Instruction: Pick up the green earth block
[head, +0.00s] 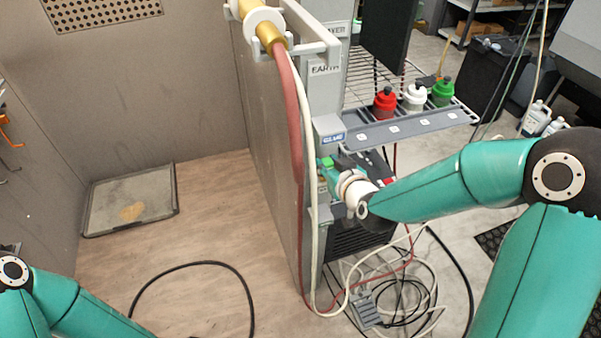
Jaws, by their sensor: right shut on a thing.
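The green earth block (328,162) shows as a small green patch at the side of the grey post, just below a blue-lettered label. My right gripper (328,173) reaches in from the right and is shut on the block. The fingers and the wrist hide part of it. I cannot tell whether the block still touches the post. My left arm shows at the lower left, and its gripper is out of view.
A grey post (325,92) carries an EARTH sign (324,69). A grey shelf (425,124) holds red (384,103), white (413,98) and green (443,92) bottles. A red hose (297,150) and pale cable hang close left of the gripper. Cables lie coiled below.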

